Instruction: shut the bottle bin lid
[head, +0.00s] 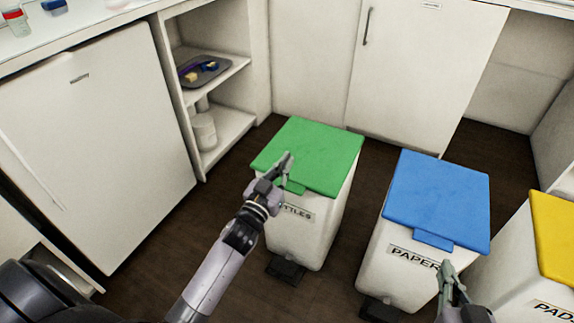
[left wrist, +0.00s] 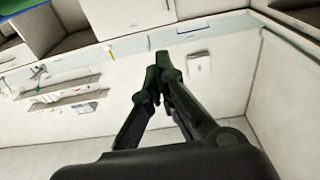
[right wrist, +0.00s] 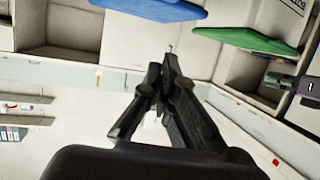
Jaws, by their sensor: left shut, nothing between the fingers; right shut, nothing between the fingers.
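The bottle bin (head: 305,235) is white with a green lid (head: 318,150) and a partly hidden label reading "TTLES". The lid lies flat over the bin's top and looks shut. In the head view my left gripper (head: 287,160) is shut and empty over the lid's left front part; I cannot tell whether it touches. The green lid also shows in the right wrist view (right wrist: 245,40). My right gripper (head: 446,266) is shut and empty in front of the blue-lidded bin.
The paper bin (head: 385,270) with a blue lid (head: 437,195) stands right of the bottle bin. A yellow-lidded bin (head: 555,235) is at the far right. White cabinets (head: 90,150) and an open shelf with a tray (head: 225,68) stand behind and left. Dark floor (head: 190,235) is clear at left.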

